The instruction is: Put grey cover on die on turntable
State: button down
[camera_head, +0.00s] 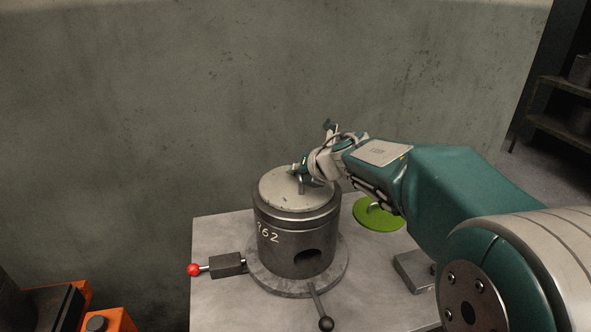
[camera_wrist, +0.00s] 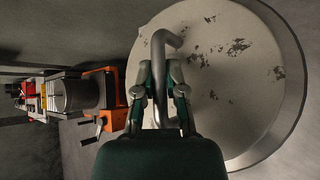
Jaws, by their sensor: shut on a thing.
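The grey cover (camera_head: 286,194) is a round, worn disc with a bent metal handle. It lies on top of the dark cylindrical die (camera_head: 290,240), which carries painted digits ending in 62 and has an opening low in its side. The die stands on the round turntable (camera_head: 267,281) on the table. My gripper (camera_head: 302,174) comes in from the right and is shut on the cover's handle. In the wrist view the fingers (camera_wrist: 161,92) close around the handle, and the cover (camera_wrist: 215,75) fills the right side. I cannot tell whether the cover is fully seated.
A green cover (camera_head: 379,214) with a handle lies on the table (camera_head: 220,234) right of the die, under my arm. A red-knobbed lever (camera_head: 194,270) sticks out left, and a black-knobbed lever (camera_head: 325,323) in front. A grey block (camera_head: 414,270) sits at right. The wall is behind.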

jog(key=shift+f, duration=0.15)
jog(key=c, duration=0.6)
grip_release()
jog(key=shift+c, duration=0.2)
jog(key=shift+f, duration=0.1)
